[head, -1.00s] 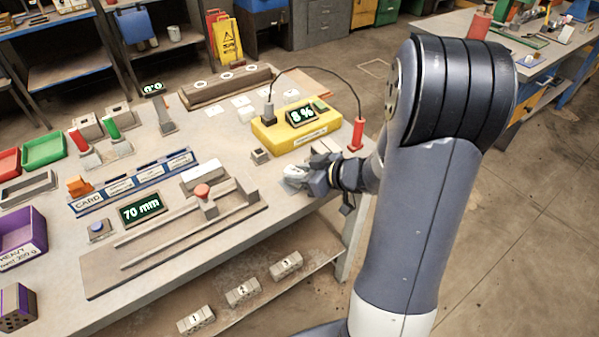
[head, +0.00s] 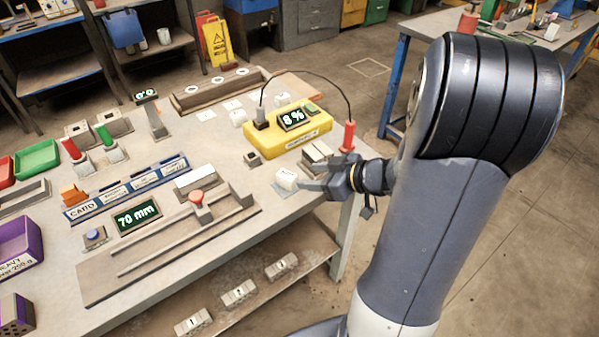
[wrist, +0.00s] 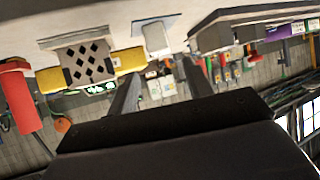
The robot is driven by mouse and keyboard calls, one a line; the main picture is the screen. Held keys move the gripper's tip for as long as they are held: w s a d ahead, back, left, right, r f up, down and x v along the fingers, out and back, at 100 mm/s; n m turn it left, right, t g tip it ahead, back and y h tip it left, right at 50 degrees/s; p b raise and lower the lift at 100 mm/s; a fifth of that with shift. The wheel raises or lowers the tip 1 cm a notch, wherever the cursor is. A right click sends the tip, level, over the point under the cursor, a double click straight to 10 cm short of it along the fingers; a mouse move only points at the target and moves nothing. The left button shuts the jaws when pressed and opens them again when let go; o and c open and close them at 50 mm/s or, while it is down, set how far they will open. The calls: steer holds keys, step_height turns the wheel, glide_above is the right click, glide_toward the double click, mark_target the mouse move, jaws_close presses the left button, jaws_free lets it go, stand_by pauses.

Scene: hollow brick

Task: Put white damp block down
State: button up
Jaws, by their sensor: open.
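The white block (head: 287,178) rests on a thin grey pad (head: 280,188) near the right front edge of the table. It also shows in the wrist view (wrist: 157,38), on the pad and ahead of my fingers. My gripper (head: 307,183) is just right of the block, apart from it. Its two fingers are spread and empty in the wrist view (wrist: 160,88). Whether the block is damp cannot be seen.
A yellow meter (head: 265,142) reading 8 % stands behind the block, with a cabled red probe (head: 348,137) at its right. A block with diamond holes (wrist: 86,64) stands close by. A slide rail with a red knob (head: 196,196) and a 70 mm display (head: 137,214) lie left.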

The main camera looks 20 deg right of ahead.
mark_target(292, 177)
steer(key=shift+p+v, duration=0.3)
steer(key=shift+v, duration=2.1)
steer(key=b+x, duration=0.2)
steer(key=x, duration=1)
steer(key=shift+w+a+r, duration=0.1)
steer(key=shift+w+r, duration=0.05)
steer(key=shift+r, duration=1)
